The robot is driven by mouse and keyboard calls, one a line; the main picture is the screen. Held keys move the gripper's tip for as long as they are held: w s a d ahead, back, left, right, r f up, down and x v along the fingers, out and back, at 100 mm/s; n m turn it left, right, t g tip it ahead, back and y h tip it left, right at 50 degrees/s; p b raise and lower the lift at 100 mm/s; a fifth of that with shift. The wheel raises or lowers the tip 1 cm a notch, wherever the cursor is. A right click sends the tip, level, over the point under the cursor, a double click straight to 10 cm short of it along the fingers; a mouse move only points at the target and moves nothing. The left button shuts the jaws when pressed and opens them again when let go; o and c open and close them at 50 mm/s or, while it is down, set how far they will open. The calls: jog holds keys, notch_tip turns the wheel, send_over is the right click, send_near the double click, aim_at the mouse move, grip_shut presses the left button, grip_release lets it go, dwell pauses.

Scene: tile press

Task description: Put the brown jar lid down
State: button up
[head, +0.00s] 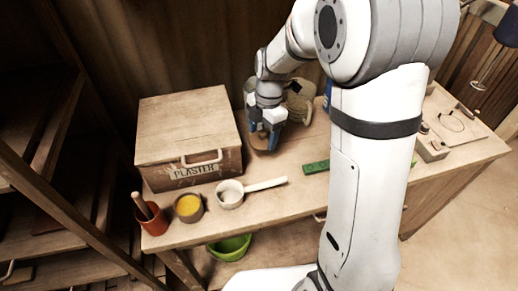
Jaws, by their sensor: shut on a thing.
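My gripper (265,136) is above the workbench (285,208), just right of the plaster box, pointing down. Its blue-tipped fingers are shut on the brown jar lid (263,148), which shows low between and below the fingertips. The lid is small in the picture and partly hidden by the fingers. I cannot tell whether it touches the bench top or hangs just above it.
A wooden box marked PLASTER (190,135) stands left of my gripper. In front are a red cup (150,222) with a stick, a jar with yellow contents (189,207), a white ladle (230,194) and a green block (316,167).

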aim_at(264, 131)
jog(key=f, duration=0.4)
jog(key=shift+a, duration=0.2)
jog(key=shift+s+f, duration=0.15)
jog(key=shift+f, duration=1.85)
jog(key=o, duration=1)
jog(key=shift+r, duration=0.1)
jog(key=r, duration=0.7)
jog(key=d+r, duration=0.1)
jog(key=r, duration=0.3)
jog(key=shift+w, duration=0.4)
jog(key=shift+s+d+r, duration=0.15)
jog(key=shift+r, duration=0.5)
jog(key=s+d+r+m+t, duration=0.1)
jog(key=s+d+m, duration=0.2)
jog(key=s+m, duration=0.3)
jog(key=s+d+r+m+t, duration=0.1)
jog(key=s+d+r+m, duration=0.1)
jog(key=s+m, duration=0.5)
jog(key=s+d+r+m+t+h, duration=0.1)
jog(key=s+d+m, duration=0.3)
jog(key=m, duration=0.7)
jog(key=s+r, duration=0.1)
jog(key=s, duration=0.1)
jog(key=shift+s+m+t, duration=0.3)
jog(key=shift+m, duration=0.1)
